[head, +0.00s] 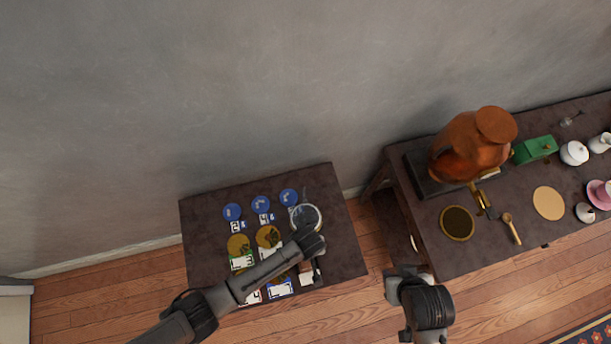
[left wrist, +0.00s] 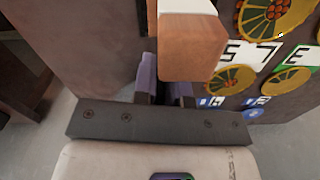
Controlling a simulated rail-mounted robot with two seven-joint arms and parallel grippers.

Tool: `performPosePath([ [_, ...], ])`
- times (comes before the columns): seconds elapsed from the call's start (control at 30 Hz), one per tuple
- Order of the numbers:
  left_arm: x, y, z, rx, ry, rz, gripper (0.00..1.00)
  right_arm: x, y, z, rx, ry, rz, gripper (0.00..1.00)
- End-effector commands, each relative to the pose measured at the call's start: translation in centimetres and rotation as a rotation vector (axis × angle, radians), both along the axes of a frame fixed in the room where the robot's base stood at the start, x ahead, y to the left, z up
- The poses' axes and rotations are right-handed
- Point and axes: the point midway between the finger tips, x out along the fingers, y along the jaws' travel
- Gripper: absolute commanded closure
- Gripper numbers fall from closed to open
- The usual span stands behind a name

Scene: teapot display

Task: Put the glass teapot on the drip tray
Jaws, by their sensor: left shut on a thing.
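The glass teapot (head: 306,217) is a clear round vessel with a pale rim at the right side of the small dark table. My left arm hides its near side. My left gripper (head: 308,272) is at that near side. In the left wrist view its purple fingers (left wrist: 163,92) are shut on a wooden block, which looks like the teapot's handle (left wrist: 191,45). The drip tray (head: 457,223) appears to be the dark, gold-rimmed disc on the right table. My right gripper (head: 398,278) is in front of that table; its fingers are not clear.
The small table (head: 205,270) holds several blue and yellow discs with label cards (head: 242,262). A gap separates it from the long right table (head: 440,262). That table holds a copper urn (head: 470,145), a green box (head: 535,149), a scoop (head: 511,228) and white pots (head: 574,153).

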Motion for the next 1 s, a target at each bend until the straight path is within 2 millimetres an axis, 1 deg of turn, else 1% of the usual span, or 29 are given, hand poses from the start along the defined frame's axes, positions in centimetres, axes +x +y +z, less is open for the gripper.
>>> performPosePath([
  [0.23, 0.0, -0.1, 3.7, -0.003, -0.002, 0.002, 1.0, 0.0, -0.2, 0.7, -0.006, 0.0, 0.004, 0.57],
  [0.27, 0.6, -0.6, 3.7, -0.004, -0.005, 0.002, 1.0, 0.0, -0.2, 0.5, -0.008, -0.001, 0.005, 0.57],
  [0.7, 6.3, -6.0, 8.3, -0.002, -0.003, 0.0, 1.0, 0.0, -0.3, -0.4, -0.008, -0.001, 0.006, 0.57],
  [0.83, 7.4, -7.0, 9.2, -0.001, -0.003, 0.001, 1.0, 0.0, -0.2, -0.6, -0.007, -0.001, 0.004, 0.57],
  [1.0, 8.2, -7.8, 9.9, 0.0, -0.002, 0.001, 1.0, 0.0, -0.1, -0.7, -0.004, -0.001, 0.003, 0.57],
])
